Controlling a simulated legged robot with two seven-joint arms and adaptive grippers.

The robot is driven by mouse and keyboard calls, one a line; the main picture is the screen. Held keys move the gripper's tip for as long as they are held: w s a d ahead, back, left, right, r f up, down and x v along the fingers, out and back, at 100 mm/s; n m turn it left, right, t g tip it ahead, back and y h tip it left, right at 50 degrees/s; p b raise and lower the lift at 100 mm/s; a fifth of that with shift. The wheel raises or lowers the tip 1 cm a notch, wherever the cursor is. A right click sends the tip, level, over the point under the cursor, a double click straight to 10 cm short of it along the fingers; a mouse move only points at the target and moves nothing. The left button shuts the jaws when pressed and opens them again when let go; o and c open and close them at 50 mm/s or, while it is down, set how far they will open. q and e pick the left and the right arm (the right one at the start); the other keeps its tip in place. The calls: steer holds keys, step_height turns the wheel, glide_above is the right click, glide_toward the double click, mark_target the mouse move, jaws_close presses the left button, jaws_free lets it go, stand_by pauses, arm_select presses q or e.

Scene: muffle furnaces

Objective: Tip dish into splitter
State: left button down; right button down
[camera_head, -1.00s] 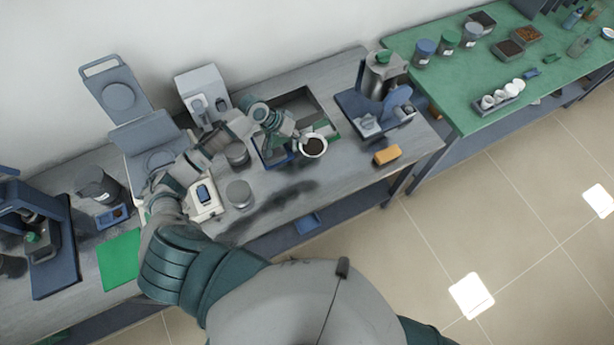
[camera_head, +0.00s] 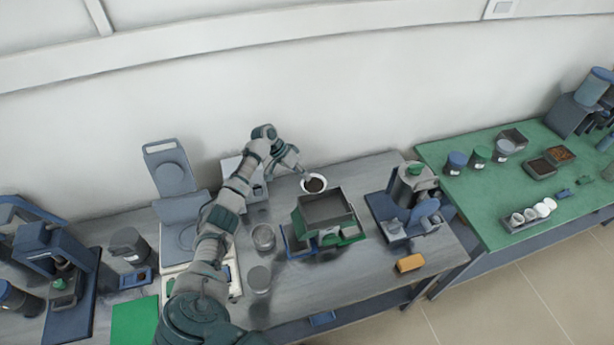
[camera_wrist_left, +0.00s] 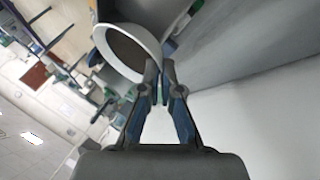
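A small white dish (camera_head: 314,184) with dark material in it is at the fingertips of my left gripper (camera_head: 303,175). The gripper is shut on the dish's rim and holds it behind the splitter, near its back edge. In the left wrist view the white dish (camera_wrist_left: 130,52) shows large beside the closed fingertips (camera_wrist_left: 158,80), strongly tilted in that picture. The splitter (camera_head: 326,208) is a grey open-topped box with green and blue trays at its base, standing on the grey bench. My right gripper is not in view.
Two grey lidded cans (camera_head: 263,237) stand left of the splitter. A blue-based machine with a steel canister (camera_head: 412,185) stands to its right. An orange block (camera_head: 409,263) lies near the bench's front edge. A green table (camera_head: 490,200) with jars adjoins on the right.

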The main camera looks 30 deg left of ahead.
arm_select(q)
steer(key=shift+d+f+y+p, duration=0.35)
steer(key=shift+f+y, duration=0.5)
steer(key=shift+y, duration=0.25)
steer(key=shift+s+d+r+m+y, duration=0.1)
steer(key=shift+r+m+y, duration=0.05)
steer(key=shift+m+y, duration=0.2)
steer(key=shift+d+r+t+y, duration=0.3)
steer(key=shift+r+y, duration=0.2)
steer(key=shift+y, duration=0.25)
